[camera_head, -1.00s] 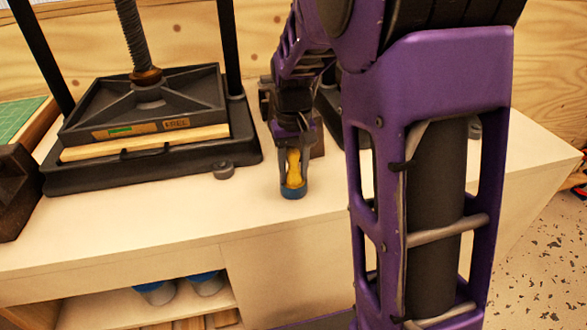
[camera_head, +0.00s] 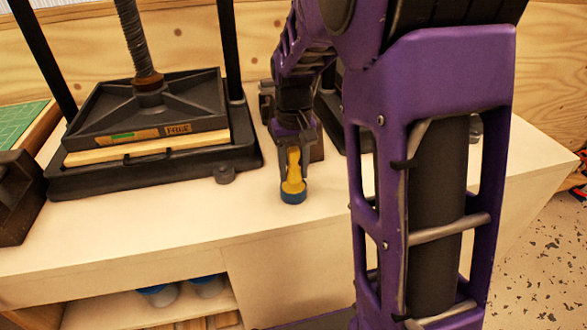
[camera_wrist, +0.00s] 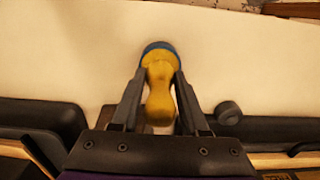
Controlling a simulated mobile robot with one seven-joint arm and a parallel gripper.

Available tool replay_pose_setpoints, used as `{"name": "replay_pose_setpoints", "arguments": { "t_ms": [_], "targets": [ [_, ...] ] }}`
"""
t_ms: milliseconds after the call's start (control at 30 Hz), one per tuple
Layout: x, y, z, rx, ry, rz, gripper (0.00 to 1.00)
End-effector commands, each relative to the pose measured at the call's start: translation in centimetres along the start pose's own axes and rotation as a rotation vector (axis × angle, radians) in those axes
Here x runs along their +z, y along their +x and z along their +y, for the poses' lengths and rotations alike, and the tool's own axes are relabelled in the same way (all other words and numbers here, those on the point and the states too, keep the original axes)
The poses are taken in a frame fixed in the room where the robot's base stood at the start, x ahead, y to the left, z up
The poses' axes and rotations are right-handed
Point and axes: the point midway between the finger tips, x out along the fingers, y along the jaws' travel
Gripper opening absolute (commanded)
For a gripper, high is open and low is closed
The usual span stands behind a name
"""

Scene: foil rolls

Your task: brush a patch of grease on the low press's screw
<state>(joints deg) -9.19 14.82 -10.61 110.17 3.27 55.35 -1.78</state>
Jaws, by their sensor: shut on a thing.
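My gripper (camera_head: 293,172) is shut on a yellow-handled brush (camera_head: 292,180) with a round blue end pointing down. The brush also shows between the fingers in the wrist view (camera_wrist: 159,84). Its bristles are not visible, and I cannot tell whether it touches the bench. A black press (camera_head: 150,110) stands left of my gripper, its grey threaded screw (camera_head: 133,40) upright above the platen. A brown collar (camera_head: 148,82) rings the screw's foot; no distinct grease patch can be made out. Another dark base is partly hidden behind my arm, so I cannot tell which press is low.
The pale bench top (camera_head: 200,215) is clear in front of the press. A small dark round knob (camera_head: 225,173) sits at the press base's front right corner. A green mat (camera_head: 22,128) and dark block (camera_head: 18,195) lie at left. Blue-and-white tubs (camera_head: 160,294) stand on a shelf below.

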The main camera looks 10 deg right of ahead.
Motion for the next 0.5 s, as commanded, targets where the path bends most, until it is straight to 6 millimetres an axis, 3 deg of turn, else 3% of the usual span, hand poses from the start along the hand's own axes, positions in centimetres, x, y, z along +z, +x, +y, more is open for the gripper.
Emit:
{"name": "replay_pose_setpoints", "arguments": {
  "t_ms": [500],
  "targets": [
    [0.0, -4.6, 0.0, 0.000, 0.000, 0.001, 0.00]
  ]
}}
